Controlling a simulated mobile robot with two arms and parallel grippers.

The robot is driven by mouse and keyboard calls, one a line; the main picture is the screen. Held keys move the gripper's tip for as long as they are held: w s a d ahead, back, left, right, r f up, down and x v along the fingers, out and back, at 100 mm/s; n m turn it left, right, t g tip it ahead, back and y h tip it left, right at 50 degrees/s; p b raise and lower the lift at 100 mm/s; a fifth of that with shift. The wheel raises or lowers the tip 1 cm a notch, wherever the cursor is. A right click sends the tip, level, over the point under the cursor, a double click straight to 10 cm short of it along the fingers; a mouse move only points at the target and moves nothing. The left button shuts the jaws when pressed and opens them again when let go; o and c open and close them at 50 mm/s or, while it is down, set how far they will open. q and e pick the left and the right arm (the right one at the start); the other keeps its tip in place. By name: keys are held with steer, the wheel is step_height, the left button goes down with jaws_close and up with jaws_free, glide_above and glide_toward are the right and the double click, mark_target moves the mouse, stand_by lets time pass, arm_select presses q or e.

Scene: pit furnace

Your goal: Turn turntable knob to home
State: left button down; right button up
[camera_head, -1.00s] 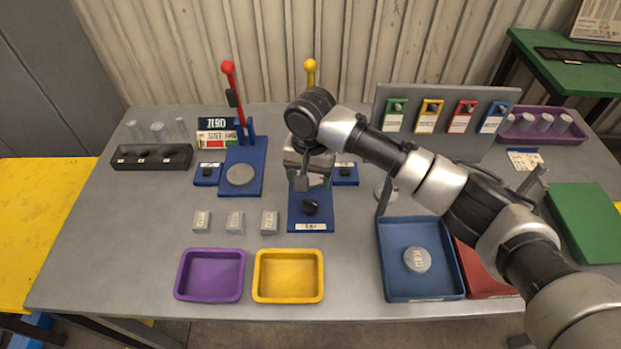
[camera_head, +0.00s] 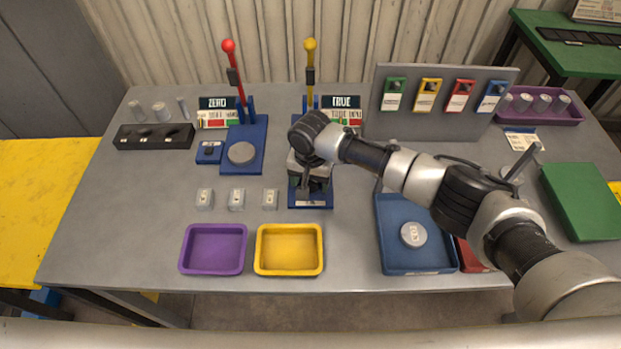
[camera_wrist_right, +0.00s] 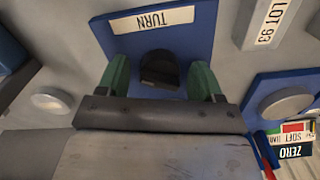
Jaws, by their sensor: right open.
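The turntable knob (camera_wrist_right: 159,70) is a dark knob on a blue base (camera_wrist_right: 203,40) with a white TURN label, seen in the right wrist view. In the head view the front of that base (camera_head: 323,200) shows below my right gripper (camera_head: 313,182), which hides most of the knob. In the wrist view the green fingers of my right gripper (camera_wrist_right: 161,82) are apart, one on each side of the knob. I cannot tell whether they touch it. My left gripper is not in view.
A red-knobbed lever (camera_head: 229,47) and a yellow-knobbed lever (camera_head: 310,46) stand behind. Small grey blocks (camera_head: 237,199) lie left of the base. A purple tray (camera_head: 188,262) and a yellow tray (camera_head: 289,270) are in front. A blue tray (camera_head: 388,263) lies right, under my arm.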

steer(key=shift+c, duration=0.3)
steer(key=c, duration=0.9)
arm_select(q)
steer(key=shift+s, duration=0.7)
arm_select(e)
steer(key=shift+o, duration=0.2)
